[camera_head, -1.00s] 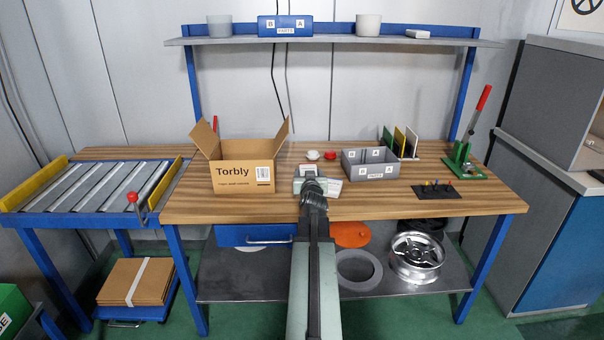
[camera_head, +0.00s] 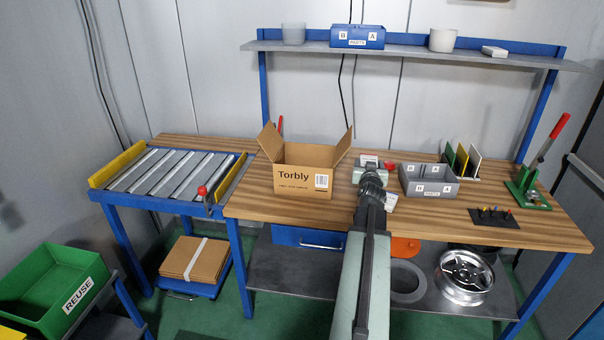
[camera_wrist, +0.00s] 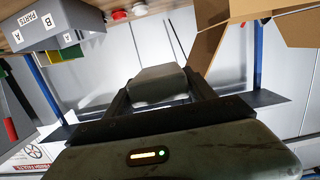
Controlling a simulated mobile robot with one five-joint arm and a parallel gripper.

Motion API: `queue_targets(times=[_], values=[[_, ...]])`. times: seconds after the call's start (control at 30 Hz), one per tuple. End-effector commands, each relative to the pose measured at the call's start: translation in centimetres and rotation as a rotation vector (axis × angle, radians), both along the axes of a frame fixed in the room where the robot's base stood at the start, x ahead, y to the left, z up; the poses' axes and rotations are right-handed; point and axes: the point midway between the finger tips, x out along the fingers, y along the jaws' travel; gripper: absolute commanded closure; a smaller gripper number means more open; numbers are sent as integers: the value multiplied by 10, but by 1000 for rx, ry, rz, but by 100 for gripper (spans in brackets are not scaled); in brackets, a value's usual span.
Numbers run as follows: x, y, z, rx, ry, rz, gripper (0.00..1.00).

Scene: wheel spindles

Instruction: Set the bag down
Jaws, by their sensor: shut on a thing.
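My gripper (camera_head: 371,180) is over the workbench, right of the open cardboard box. In the wrist view my gripper (camera_wrist: 160,90) is shut on a dark grey, rounded packet (camera_wrist: 157,82), which I take to be the bag. The bag sits between the two fingers. In the head view my wrist hides it. I cannot tell whether the bag touches anything below.
The Torbly box (camera_head: 302,180) stands open to the left. A grey parts bin (camera_head: 430,181) is to the right, with a black peg plate (camera_head: 494,218) beyond. A roller conveyor (camera_head: 165,183) adjoins the bench. A green REUSE bin (camera_head: 62,290) is at lower left.

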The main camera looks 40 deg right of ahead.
Motion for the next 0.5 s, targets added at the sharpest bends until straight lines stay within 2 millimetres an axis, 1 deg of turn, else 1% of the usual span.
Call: queue_targets(times=[0.03, 0.2, 0.23, 0.3, 0.33, 0.4, 0.5], values=[[0, 0, -28, 0, 0, 0, 82], [0, 0, -81, 0, 0, 0, 82], [0, 0, -88, 0, 0, 0, 82], [0, 0, -100, 0, 0, 0, 82], [0, 0, -102, 0, 0, 0, 82], [0, 0, -103, 0, 0, 0, 82], [0, 0, -99, 0, 0, 0, 82]])
